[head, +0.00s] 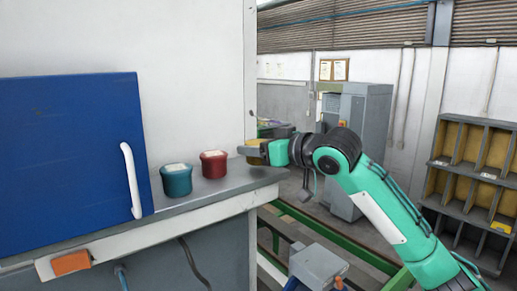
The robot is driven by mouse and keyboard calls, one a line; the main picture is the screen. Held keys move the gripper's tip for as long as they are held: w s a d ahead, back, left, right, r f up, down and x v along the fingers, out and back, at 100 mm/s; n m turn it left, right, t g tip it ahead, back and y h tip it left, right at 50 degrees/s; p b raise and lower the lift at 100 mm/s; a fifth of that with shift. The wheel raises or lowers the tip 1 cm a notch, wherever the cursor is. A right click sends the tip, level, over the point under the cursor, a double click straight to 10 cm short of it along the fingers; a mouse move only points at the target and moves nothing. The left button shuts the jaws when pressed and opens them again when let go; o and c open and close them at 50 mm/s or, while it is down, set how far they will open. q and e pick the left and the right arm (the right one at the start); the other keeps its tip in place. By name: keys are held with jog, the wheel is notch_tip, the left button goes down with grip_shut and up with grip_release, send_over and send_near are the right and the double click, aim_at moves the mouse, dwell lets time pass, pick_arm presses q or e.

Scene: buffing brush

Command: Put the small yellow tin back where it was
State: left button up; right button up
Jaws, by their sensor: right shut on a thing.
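The small yellow tin (256,160) shows only in part between the fingers of my right gripper (254,151). The gripper is shut on it, at the right end of the grey counter (225,189), just right of the red tin (214,165). The fingers and wrist hide most of the yellow tin, so I cannot tell whether it touches the counter. The teal tin (176,180) stands left of the red one; both are upright with whitish tops. My left gripper is not in view.
A blue panel (65,160) with a white handle (132,180) stands left of the tins. An orange block (71,262) is on the counter's front edge. A grey cabinet (360,130) and a pigeonhole shelf (470,185) stand farther back. The counter ends near my right gripper.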

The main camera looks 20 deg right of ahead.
jog(key=shift+f, duration=0.55)
jog(key=shift+d, duration=0.1)
jog(key=shift+f, duration=0.15)
jog(key=o, duration=1)
jog(key=b+v, duration=0.5)
jog(key=v, duration=0.7)
